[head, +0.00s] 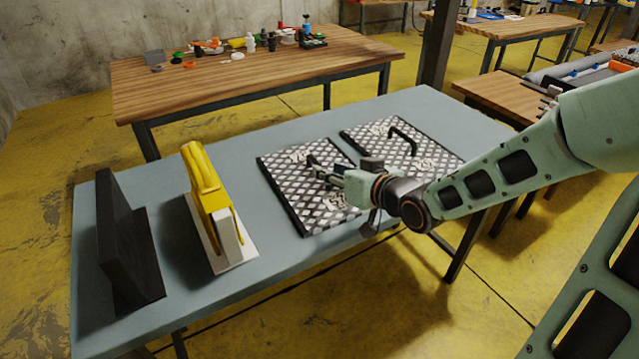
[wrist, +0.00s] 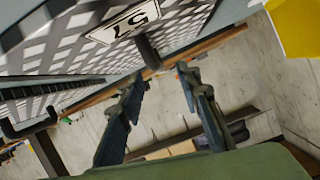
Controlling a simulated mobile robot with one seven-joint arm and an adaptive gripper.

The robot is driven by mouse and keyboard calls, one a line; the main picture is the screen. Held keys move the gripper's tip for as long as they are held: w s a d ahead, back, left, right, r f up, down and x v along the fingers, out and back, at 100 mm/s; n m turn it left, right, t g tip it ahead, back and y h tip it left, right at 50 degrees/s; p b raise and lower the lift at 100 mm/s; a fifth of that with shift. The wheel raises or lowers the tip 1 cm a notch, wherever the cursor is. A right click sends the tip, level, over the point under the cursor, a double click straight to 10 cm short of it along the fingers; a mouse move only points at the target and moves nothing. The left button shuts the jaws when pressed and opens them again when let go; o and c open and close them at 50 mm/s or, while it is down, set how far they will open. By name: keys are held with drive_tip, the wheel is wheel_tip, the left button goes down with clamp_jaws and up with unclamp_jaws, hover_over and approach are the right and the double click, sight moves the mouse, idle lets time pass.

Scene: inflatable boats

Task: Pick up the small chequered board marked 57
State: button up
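Two black-and-white chequered boards lie flat on a blue-grey table. In the wrist view the near board (wrist: 75,55) carries a white label (wrist: 125,20) reading 57, with a dark handle (wrist: 148,50) standing up from it. This appears to be the left board (head: 280,185) in the head view, partly hidden by my arm. My gripper (head: 317,166) is low over it. In the wrist view my gripper (wrist: 160,76) is open, its fingertips on either side of the handle's end. I cannot tell whether they touch it.
The second chequered board (head: 435,158), with a black handle (head: 405,136), lies just right. A yellow object (head: 207,190) on a white base and a dark angled block (head: 125,245) stand to the left on the table (head: 250,280). A wooden workbench (head: 200,95) with small items stands behind.

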sight(318, 163)
drive_tip(key=b+x, duration=0.3)
drive_tip(key=x, duration=0.2)
drive_tip(key=shift+w+f, duration=0.25)
drive_tip(key=shift+w+a+f, duration=0.1)
drive_tip(key=shift+w+a, duration=0.2)
drive_tip(key=shift+w, duration=0.15)
clamp_jaws()
drive_tip(key=shift+w, duration=0.1)
